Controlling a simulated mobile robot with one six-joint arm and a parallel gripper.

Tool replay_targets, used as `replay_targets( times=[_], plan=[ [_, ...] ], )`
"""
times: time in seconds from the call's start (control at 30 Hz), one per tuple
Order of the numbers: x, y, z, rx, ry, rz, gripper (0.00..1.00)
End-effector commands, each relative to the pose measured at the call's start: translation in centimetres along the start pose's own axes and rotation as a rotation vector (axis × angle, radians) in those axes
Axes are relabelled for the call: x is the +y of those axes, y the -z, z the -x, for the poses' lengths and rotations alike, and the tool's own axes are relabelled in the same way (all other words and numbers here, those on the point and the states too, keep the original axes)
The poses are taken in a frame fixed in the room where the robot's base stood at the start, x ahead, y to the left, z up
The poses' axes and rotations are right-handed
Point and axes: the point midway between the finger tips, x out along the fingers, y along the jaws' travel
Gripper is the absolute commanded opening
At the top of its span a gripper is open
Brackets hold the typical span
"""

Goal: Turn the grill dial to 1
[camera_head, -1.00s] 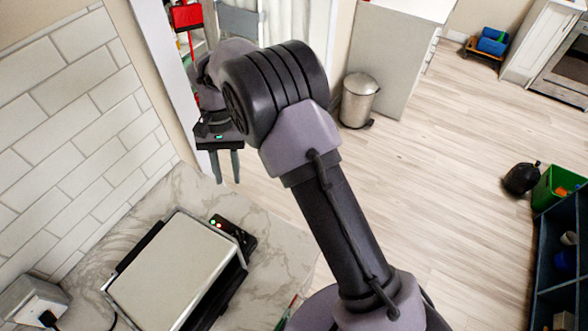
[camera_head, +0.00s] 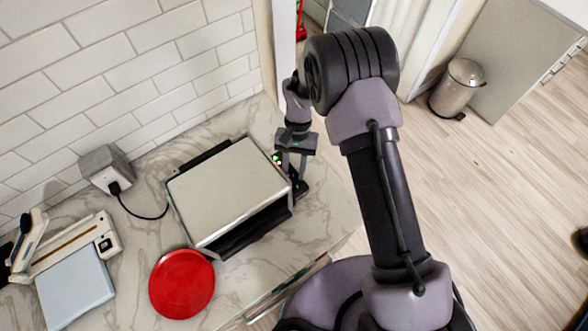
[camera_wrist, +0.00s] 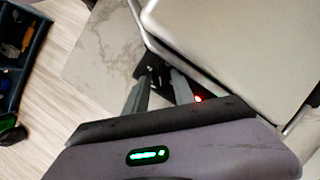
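The grill (camera_head: 228,190) is a contact grill with a flat silver lid, shut, on the marble counter. Its black control panel (camera_head: 301,189) sticks out at its right side, with small red and green lights. My gripper (camera_head: 293,174) points down over this panel. In the wrist view the two grey fingers (camera_wrist: 161,78) stand apart with their tips close to the panel, and a red light shows beside the right finger. A dark shape lies between the fingertips; I cannot tell clearly whether it is the dial, nor its setting. The grill lid (camera_wrist: 240,50) also fills the wrist view's upper right.
A red plate (camera_head: 182,284) lies in front of the grill. A paper trimmer (camera_head: 75,285) is at left. A wall socket box (camera_head: 106,168) with a black cord stands behind. A tiled wall bounds the back; a trash bin (camera_head: 457,90) stands on the floor.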

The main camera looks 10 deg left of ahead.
Motion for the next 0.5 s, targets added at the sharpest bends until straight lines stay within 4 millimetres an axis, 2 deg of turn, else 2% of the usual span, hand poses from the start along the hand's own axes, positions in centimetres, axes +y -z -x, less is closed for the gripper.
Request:
replay_targets(
  times=[0.3, 0.47, 0.5],
  plan=[
    [0.0, -0.02, -0.34, 0.0, 0.001, -0.001, 0.31],
    [0.0, -0.01, -0.32, 0.0, 0.001, -0.001, 0.0],
    [0.0, -0.01, -0.32, 0.0, 0.001, -0.001, 0.0]
  ],
)
